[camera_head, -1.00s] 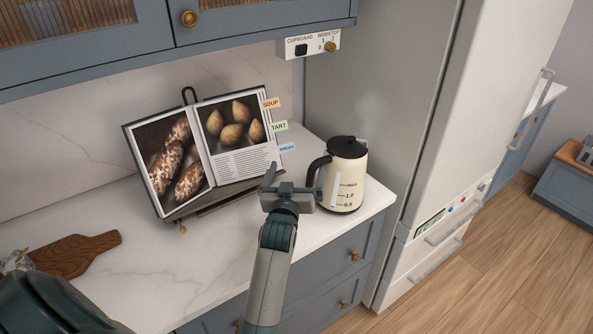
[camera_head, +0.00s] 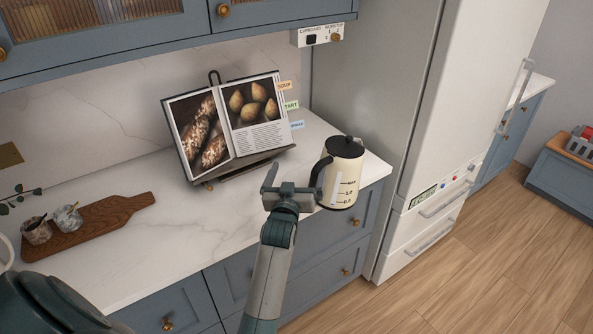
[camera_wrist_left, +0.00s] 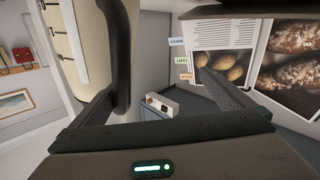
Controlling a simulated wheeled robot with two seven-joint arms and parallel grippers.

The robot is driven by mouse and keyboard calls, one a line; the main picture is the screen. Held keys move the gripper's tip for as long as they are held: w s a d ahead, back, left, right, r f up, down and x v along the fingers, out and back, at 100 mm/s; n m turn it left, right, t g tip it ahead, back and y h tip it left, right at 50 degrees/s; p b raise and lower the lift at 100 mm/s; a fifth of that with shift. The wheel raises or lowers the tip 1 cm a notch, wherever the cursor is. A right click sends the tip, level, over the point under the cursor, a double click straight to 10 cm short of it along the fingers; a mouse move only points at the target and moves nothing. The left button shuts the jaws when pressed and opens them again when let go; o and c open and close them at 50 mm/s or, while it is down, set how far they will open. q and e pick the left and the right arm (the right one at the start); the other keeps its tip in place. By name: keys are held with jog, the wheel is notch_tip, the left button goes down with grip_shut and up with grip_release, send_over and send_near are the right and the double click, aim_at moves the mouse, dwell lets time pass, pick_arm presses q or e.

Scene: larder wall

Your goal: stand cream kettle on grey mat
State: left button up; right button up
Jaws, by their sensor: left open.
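The cream kettle (camera_head: 347,178), with black lid, black handle and level marks, is upright at the worktop's front right edge. Its base overlaps the edge in the picture, seemingly raised or overhanging. My left gripper (camera_head: 292,186) is at its handle side, jaws apart. In the left wrist view, the black handle (camera_wrist_left: 119,50) stands close inside the left finger of the gripper (camera_wrist_left: 165,100), with the cream body (camera_wrist_left: 65,45) beyond that finger. Whether the handle is hooked on the finger I cannot tell. No grey mat shows. My right gripper is out of view.
A recipe book (camera_head: 228,125) stands on a holder behind my gripper. A wooden board (camera_head: 115,212) with two small pots lies at the left. A tall fridge (camera_head: 440,120) stands right of the worktop (camera_head: 170,245). A switch panel (camera_head: 322,36) hangs under the cupboard.

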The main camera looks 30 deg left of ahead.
pick_arm(q)
jog(key=shift+s+d+r, duration=0.1)
jog(key=shift+s+d, duration=0.1)
jog(key=shift+s, duration=0.3)
jog(key=shift+a, duration=0.1)
jog(key=shift+c, duration=0.8)
jog(key=shift+w, duration=0.15)
jog(key=c, duration=1.5)
grip_shut()
jog(key=shift+r, duration=0.1)
